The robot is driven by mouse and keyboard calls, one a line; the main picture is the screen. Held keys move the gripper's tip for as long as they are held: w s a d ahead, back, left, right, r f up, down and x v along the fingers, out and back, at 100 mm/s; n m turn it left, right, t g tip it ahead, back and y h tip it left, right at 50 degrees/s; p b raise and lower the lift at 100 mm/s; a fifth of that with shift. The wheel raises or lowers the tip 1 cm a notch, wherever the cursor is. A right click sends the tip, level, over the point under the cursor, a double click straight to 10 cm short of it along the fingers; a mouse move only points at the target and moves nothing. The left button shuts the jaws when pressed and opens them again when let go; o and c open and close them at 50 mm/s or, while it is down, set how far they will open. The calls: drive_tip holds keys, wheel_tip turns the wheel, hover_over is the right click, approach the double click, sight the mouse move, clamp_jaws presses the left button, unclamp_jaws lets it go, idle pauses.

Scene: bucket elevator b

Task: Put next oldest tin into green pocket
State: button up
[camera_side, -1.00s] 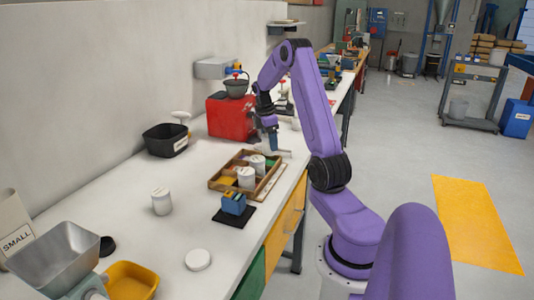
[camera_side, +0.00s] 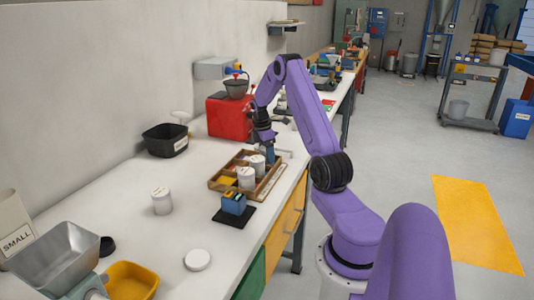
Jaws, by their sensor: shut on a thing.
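A wooden tray (camera_side: 215,187) with compartments lies on the bench near its right edge. A yellow pocket (camera_side: 228,181) shows at its left. Two white tins stand in it, a nearer tin (camera_side: 246,178) and a farther tin (camera_side: 257,166). Another white tin (camera_side: 161,202) stands on the bench to the left. My gripper (camera_side: 269,156) points down at the tray's far right corner, behind the farther tin. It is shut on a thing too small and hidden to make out. The green pocket is hidden around the fingers.
A blue and yellow device (camera_side: 233,204) sits on a black mat in front of the tray. A red box (camera_side: 229,119) and a black bin (camera_side: 166,140) stand behind. A white disc (camera_side: 197,260) lies in front. The bench left of the tray is mostly clear.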

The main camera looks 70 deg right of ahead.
drive_tip(key=shift+f, duration=0.1)
drive_tip(key=o, duration=0.9)
